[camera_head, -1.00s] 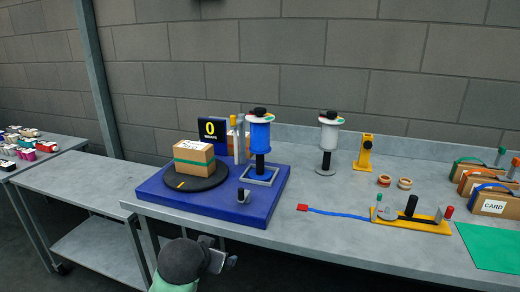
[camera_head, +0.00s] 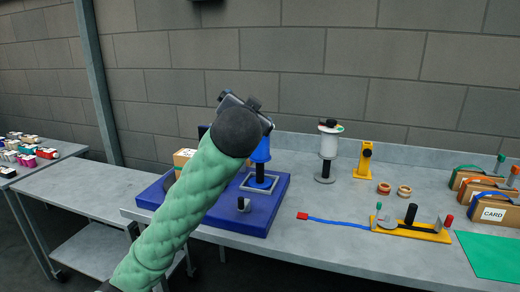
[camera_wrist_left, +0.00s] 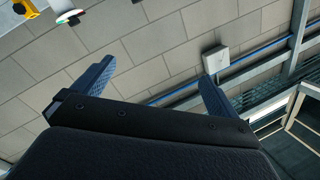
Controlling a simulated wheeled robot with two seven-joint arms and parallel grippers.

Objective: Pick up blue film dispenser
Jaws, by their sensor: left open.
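The blue film dispenser (camera_head: 261,152) stands upright at the right of a blue platform (camera_head: 262,216), over a square frame. Its upper part is mostly hidden behind my left arm and wrist. My left gripper (camera_head: 240,101) is raised in front of the dispenser's top and looks apart from it. In the left wrist view my left gripper (camera_wrist_left: 150,80) has its two blue fingers spread, with nothing between them. That view looks at the wall. My right gripper is not in view.
A white film dispenser (camera_head: 328,150) stands to the right, near a yellow tool (camera_head: 363,160). A cardboard box (camera_head: 183,157) is partly hidden behind my arm. A blue strap with a yellow base (camera_head: 410,231) lies on the grey table (camera_head: 300,240). Cartons (camera_head: 492,210) stand at far right.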

